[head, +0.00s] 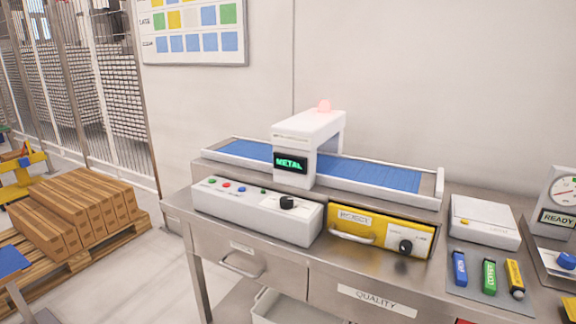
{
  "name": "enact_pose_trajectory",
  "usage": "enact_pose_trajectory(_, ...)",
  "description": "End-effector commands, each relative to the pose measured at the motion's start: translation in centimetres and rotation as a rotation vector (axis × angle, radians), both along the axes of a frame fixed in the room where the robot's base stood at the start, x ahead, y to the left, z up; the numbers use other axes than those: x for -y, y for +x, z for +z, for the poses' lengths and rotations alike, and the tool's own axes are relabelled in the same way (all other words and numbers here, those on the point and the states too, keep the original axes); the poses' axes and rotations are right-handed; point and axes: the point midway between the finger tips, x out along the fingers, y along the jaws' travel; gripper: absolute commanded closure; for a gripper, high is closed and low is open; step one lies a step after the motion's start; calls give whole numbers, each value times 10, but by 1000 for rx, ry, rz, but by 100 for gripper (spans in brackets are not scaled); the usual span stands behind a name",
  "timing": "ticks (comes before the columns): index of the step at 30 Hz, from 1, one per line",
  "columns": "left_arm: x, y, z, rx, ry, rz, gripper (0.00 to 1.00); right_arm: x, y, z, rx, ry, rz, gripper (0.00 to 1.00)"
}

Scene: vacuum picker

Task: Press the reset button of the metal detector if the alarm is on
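The metal detector (310,125) is a white arch over a conveyor with a blue belt (380,174), on a steel bench. Its small screen (290,163) reads "METAL" in green. The red button (227,185) is second from the left. The button labels are too small to read, so I cannot tell which is reset. Neither gripper is in view.
A yellow reject drawer (380,235) with a handle and black knob sits right of the control box. Blue, green and yellow sticks (489,277) lie on a grey mat. A white box (484,222) and a "READY" dial unit (557,200) stand at the right. Cartons on a pallet (75,210) are left.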

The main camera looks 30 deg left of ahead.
Motion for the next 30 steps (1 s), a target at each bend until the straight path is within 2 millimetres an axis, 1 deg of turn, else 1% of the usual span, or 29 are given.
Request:
enact_pose_trajectory(4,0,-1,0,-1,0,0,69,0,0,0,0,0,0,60)
enact_pose_trajectory(8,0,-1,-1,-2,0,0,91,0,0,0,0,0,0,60)
enact_pose_trajectory(9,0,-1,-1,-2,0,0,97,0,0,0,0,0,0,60)
enact_pose_trajectory(10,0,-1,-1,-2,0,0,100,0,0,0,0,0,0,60)
enact_pose_trajectory(30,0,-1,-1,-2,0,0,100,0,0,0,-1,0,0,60)
